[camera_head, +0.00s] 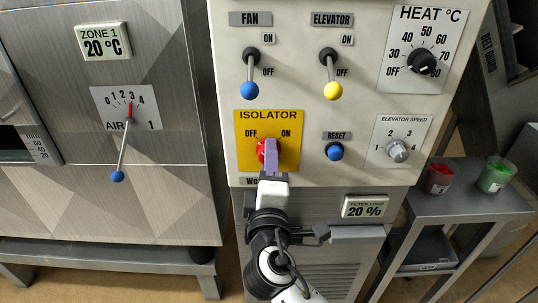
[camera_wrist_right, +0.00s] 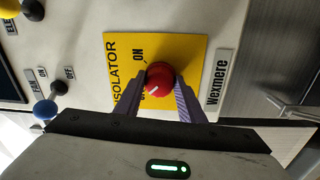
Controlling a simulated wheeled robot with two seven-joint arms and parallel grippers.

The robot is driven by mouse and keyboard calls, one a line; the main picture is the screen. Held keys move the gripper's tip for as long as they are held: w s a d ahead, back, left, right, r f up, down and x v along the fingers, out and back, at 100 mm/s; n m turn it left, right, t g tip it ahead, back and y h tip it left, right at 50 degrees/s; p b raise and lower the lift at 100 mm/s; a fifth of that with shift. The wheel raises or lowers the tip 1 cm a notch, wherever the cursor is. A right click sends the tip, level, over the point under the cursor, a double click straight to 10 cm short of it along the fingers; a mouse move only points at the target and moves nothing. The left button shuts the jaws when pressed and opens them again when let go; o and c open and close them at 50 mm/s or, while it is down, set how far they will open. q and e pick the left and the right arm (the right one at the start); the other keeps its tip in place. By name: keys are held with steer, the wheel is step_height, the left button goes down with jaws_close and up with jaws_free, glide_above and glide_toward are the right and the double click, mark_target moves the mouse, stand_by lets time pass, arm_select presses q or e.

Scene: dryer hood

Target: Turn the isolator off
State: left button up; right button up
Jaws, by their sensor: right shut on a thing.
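The isolator is a red round knob (camera_head: 262,150) on a yellow plate (camera_head: 287,126), with OFF printed at upper left and ON at upper right. My right gripper (camera_head: 270,150) reaches up from below and is shut on the knob, hiding part of it. In the right wrist view, the purple fingers (camera_wrist_right: 178,92) sit on both sides of the red knob (camera_wrist_right: 158,74). A white mark on the knob slants toward the lower left there, on the side of the OFF label, which is mostly covered. My left gripper is not in view.
The fan lever (camera_head: 250,78) and elevator lever (camera_head: 331,76) hang above the isolator. The blue reset button (camera_head: 335,152) and elevator speed knob (camera_head: 398,151) are to the right. The air lever (camera_head: 122,150) is on the left cabinet. A shelf (camera_head: 467,200) holds red and green cups.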

stand_by(0.4)
steer(key=o, duration=1.1)
steer(key=shift+c, duration=0.2)
steer(key=shift+s, duration=0.15)
